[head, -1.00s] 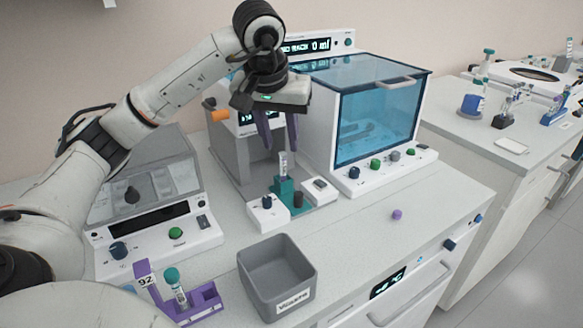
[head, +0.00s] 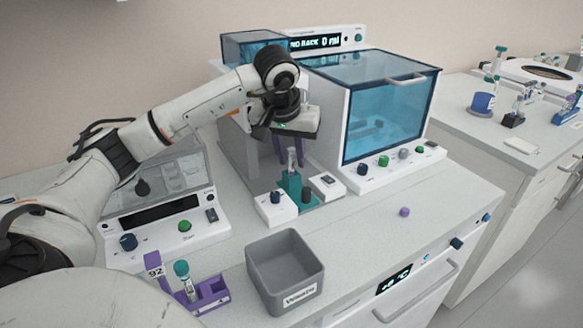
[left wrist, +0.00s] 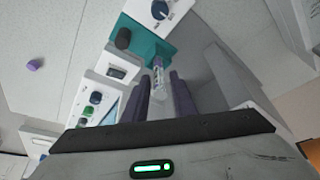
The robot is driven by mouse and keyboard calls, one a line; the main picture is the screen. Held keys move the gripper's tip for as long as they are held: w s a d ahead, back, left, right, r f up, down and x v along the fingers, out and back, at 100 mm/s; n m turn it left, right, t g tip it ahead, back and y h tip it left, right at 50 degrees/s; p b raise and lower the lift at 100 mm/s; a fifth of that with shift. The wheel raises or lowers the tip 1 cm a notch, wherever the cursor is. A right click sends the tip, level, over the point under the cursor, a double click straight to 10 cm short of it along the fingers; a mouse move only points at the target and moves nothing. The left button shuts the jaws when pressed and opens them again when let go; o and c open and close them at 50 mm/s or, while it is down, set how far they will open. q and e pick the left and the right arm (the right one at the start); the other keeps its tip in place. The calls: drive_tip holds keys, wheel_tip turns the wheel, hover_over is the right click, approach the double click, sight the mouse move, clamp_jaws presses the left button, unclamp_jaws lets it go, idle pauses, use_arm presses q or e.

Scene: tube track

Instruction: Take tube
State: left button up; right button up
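A clear, uncapped tube (head: 292,161) stands upright in a teal holder (head: 294,187) in the middle of the bench. In the left wrist view the tube (left wrist: 158,75) shows close to the finger ends, with the holder (left wrist: 150,45) behind it. My left gripper (head: 288,158) has purple fingers pointing down, right at the tube's upper part. In the left wrist view the fingers (left wrist: 159,78) are apart, with a gap around the tube; I see no clear contact. A second tube with a teal cap (head: 184,278) stands in a purple rack (head: 210,294) marked 92. My right gripper is not in view.
A grey bin (head: 286,289) stands at the bench's front. A small purple cap (head: 404,212) lies on clear bench to the right. A blue-windowed machine (head: 385,115) stands right of the gripper, and a grey-lidded device (head: 160,220) stands left.

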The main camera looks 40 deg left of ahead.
use_arm(q)
clamp_jaws()
wheel_tip(320, 180, up, 10)
drive_tip(key=shift+r, duration=0.1)
drive_tip(key=shift+d, duration=0.1)
idle(0.4)
